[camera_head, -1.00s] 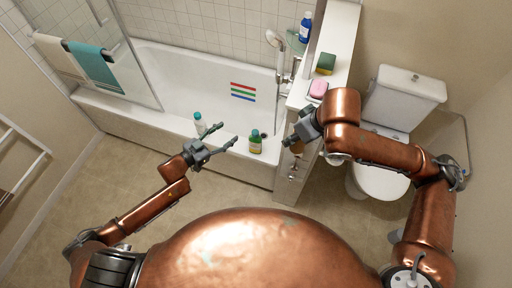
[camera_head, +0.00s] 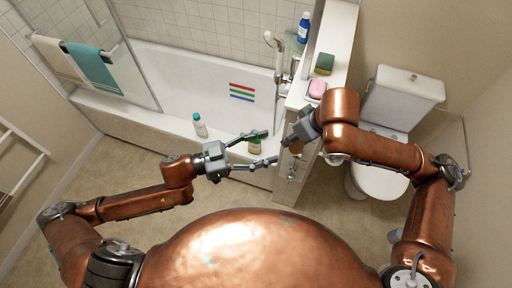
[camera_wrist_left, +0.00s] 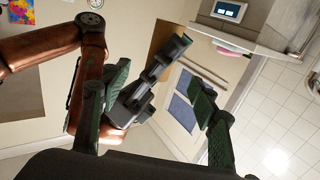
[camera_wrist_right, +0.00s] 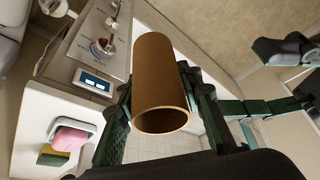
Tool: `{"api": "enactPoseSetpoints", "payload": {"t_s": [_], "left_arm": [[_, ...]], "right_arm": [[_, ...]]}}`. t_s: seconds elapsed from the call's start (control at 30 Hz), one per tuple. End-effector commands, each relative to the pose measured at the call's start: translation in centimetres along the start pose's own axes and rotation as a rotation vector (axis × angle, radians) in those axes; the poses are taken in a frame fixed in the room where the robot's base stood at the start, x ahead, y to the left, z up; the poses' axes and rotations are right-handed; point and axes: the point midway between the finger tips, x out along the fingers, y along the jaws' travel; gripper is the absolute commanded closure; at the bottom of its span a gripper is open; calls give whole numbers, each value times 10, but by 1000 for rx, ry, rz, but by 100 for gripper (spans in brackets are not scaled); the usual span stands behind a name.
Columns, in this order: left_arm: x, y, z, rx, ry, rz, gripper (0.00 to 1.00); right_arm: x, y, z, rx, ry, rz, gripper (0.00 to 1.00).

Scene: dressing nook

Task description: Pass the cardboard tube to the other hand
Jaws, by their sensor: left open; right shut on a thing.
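The cardboard tube (camera_wrist_right: 158,75) is a hollow brown cylinder in the right wrist view, with its open end towards the camera. My right gripper (camera_head: 290,142) is shut on it, with a finger on each side. In the head view only a small brown piece of the tube (camera_head: 297,147) shows below the right gripper. My left gripper (camera_head: 269,147) is open and empty, just left of the right gripper, its fingers pointing at it. In the left wrist view the right gripper (camera_wrist_left: 150,82) shows between the open left fingers.
A bathtub (camera_head: 180,75) lies behind the grippers. On its rim stand a white bottle with a teal cap (camera_head: 200,126) and a green bottle, partly hidden by my left fingers. A toilet (camera_head: 400,95) is at right.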

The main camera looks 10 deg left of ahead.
Motion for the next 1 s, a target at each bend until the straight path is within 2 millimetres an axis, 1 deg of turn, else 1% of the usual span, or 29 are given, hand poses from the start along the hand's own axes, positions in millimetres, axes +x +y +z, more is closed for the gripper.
{"api": "enactPoseSetpoints", "payload": {"t_s": [0.03, 0.1, 0.3, 0.4, 0.5, 0.7, 0.93, 1.0], "left_arm": [[11, 0, -2, 2, 6, 2, 45], [24, 0, -2, 2, 5, 3, 45], [60, 0, -1, 1, 4, 1, 45], [74, 0, -1, 1, 2, 1, 45], [84, -1, 0, 0, 1, -1, 45], [93, -1, 0, 0, 0, -1, 45], [94, -1, 0, 0, 0, -1, 45], [94, -1, 0, 0, 0, -2, 49]], "right_arm": [[0, 0, 0, 0, 0, 0, 76], [0, 0, 0, 0, 0, 0, 76], [0, 0, 0, 0, 0, 0, 76], [0, 0, 0, 0, 0, 0, 76], [0, 0, 0, 0, 0, 0, 76], [0, 0, 0, 0, 0, 0, 76], [0, 0, 0, 0, 0, 0, 76], [0, 0, 0, 0, 0, 0, 76]]}}
